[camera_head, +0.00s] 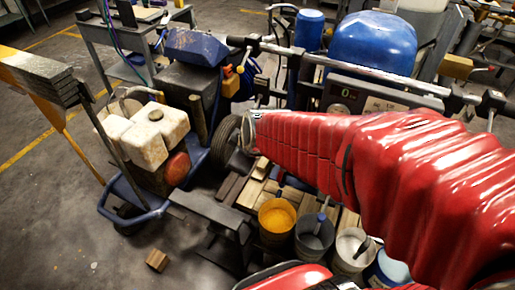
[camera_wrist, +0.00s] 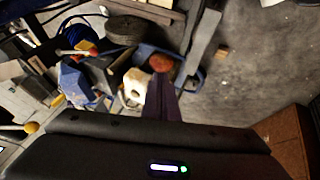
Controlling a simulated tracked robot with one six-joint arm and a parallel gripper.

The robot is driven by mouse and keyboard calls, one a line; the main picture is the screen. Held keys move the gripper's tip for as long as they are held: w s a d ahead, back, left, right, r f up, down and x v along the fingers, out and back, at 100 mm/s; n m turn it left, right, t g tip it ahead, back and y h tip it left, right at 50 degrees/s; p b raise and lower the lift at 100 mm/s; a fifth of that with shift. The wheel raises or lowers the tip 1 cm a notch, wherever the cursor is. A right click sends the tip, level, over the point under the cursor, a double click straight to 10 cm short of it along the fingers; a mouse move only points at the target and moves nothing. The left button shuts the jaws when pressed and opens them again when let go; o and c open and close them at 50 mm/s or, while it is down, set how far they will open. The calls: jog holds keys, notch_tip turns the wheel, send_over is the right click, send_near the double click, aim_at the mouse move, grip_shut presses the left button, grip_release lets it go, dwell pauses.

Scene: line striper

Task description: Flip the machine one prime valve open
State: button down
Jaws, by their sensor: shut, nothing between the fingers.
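The line striper at left in the head view has a white tank (camera_head: 147,133), a blue housing (camera_head: 203,47) and a black tyre (camera_head: 228,143). A small yellow fitting (camera_head: 231,82) sits beside the blue housing; I cannot tell if it is the prime valve. In the wrist view the white tank (camera_wrist: 134,84) and blue housing (camera_wrist: 74,80) lie beyond my gripper (camera_wrist: 161,82). Its dark fingers are together and empty, overlapping the machine in that view; contact cannot be judged. In the head view my red-sleeved arm ends near the tyre. The valve's position cannot be read.
A second machine with a blue tank (camera_head: 372,47) and a display panel (camera_head: 350,96) stands behind my arm. A yellow bucket (camera_head: 277,216) and a grey bucket (camera_head: 314,238) stand in front, near stacked wooden planks. Bare concrete floor (camera_head: 60,220) is free at left.

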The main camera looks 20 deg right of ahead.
jog(key=s+r+m, duration=0.4)
jog(key=s, duration=0.3)
jog(key=s+d+r+m+g, duration=0.1)
jog(key=s+r+m, duration=0.3)
jog(key=s, duration=0.3)
jog(key=shift+m+h, duration=0.4)
jog(key=shift+m, duration=0.2)
jog(key=shift+s+r, duration=0.1)
